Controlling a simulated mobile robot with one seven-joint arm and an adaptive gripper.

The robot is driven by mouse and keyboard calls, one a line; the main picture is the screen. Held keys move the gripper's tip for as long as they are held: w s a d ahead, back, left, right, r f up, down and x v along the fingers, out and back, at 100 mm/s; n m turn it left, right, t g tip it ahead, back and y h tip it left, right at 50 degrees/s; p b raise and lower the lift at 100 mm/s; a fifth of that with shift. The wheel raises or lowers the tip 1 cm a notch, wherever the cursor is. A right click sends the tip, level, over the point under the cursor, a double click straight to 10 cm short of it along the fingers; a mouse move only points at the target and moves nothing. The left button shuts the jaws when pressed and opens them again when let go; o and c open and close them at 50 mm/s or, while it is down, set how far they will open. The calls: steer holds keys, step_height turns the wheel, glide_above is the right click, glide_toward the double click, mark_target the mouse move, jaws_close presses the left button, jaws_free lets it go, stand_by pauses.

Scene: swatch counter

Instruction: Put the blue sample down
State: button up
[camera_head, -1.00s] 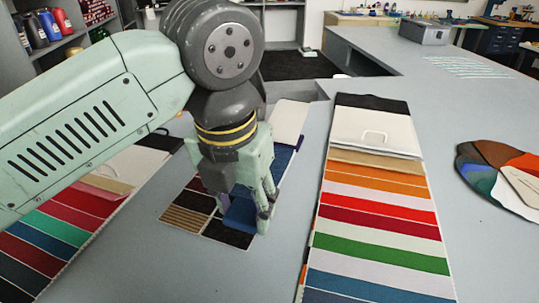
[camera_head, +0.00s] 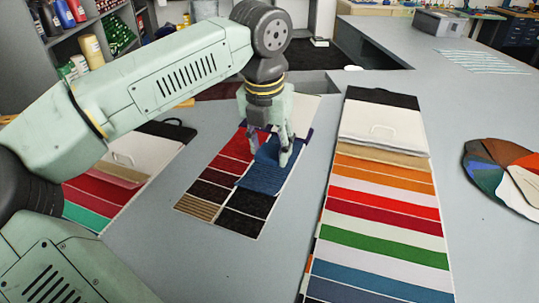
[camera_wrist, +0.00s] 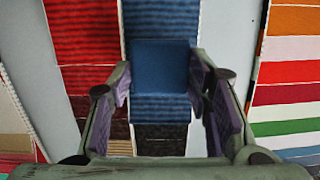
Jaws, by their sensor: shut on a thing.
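The blue sample (camera_wrist: 160,65) is a plain blue square between the fingers of my gripper (camera_wrist: 160,82) in the wrist view. My gripper is shut on it, with one finger at each side. In the head view my gripper (camera_head: 270,148) points down over the far half of the middle swatch card (camera_head: 207,192). The card has red and dark patches on its left and blue and dark ones on its right. The sample lies over the blue column. In the head view it is hard to separate from those patches. I cannot tell whether it touches the card.
A long striped swatch board (camera_head: 378,212) lies to the right, and another striped board (camera_head: 95,192) lies to the left, partly behind my arm. A fan of coloured samples (camera_head: 510,172) is at the far right. Bare grey counter lies between them.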

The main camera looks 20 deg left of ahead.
mark_target(269, 154)
steer(key=shift+f+b, duration=0.3)
steer(key=shift+f, duration=1.1)
steer(key=shift+f, duration=0.2)
steer(key=o, duration=0.8)
steer(key=shift+s+a+r+p, duration=0.15)
steer(key=shift+r+p, duration=0.3)
steer(key=shift+r, duration=0.85)
steer(key=shift+s+d+r+p, duration=0.1)
steer(key=shift+s+r+p, duration=0.25)
steer(key=shift+r, duration=0.95)
steer(key=shift+s+a+r+p, duration=0.1)
steer(key=shift+r+p, duration=0.4)
steer(key=shift+r, duration=0.8)
